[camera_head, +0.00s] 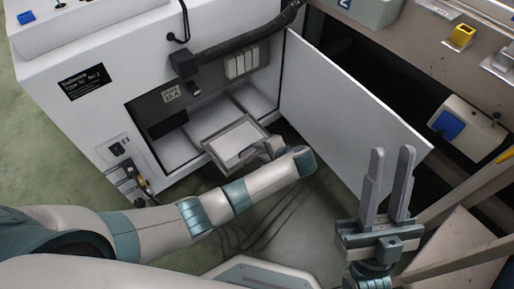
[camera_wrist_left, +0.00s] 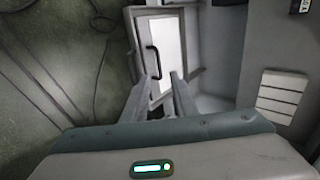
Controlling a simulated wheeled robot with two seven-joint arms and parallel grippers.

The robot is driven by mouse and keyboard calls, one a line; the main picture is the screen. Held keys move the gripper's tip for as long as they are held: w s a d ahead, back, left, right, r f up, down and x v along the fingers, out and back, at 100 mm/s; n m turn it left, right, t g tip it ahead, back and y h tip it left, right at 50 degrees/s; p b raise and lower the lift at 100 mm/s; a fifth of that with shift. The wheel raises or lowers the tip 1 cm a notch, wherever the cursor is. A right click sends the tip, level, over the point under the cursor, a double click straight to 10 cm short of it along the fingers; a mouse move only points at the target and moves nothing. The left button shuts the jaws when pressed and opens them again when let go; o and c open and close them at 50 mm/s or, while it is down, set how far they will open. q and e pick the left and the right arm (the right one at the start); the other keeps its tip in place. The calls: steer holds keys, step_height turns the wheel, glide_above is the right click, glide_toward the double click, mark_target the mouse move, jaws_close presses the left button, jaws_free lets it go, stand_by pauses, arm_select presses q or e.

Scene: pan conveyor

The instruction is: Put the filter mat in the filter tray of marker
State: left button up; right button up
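The filter tray (camera_head: 209,147) has a grey frame around a flat white surface (camera_head: 238,140) and sticks out of the open cabinet. Whether that white surface is the filter mat or the tray's floor, I cannot tell. In the left wrist view the tray frame (camera_wrist_left: 135,40) shows with a dark curved handle (camera_wrist_left: 155,58) at the white surface. My left gripper (camera_head: 268,148) is at the tray's right edge in the head view. In the wrist view its fingers (camera_wrist_left: 164,80) are apart, close to the handle, with nothing clearly between them. My right gripper (camera_head: 391,165) is open and empty, fingers up.
The white cabinet (camera_head: 60,60) has an open door (camera_head: 340,110) standing between the tray and my right gripper. A black hose (camera_head: 240,40) crosses above the opening. Dark cables (camera_head: 262,225) lie on the green floor. A conveyor with a yellow part (camera_head: 461,35) is at the upper right.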

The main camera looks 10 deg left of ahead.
arm_select(q)
steer(key=shift+s+d+r, duration=0.15)
steer(key=shift+r, duration=0.05)
stand_by(0.5)
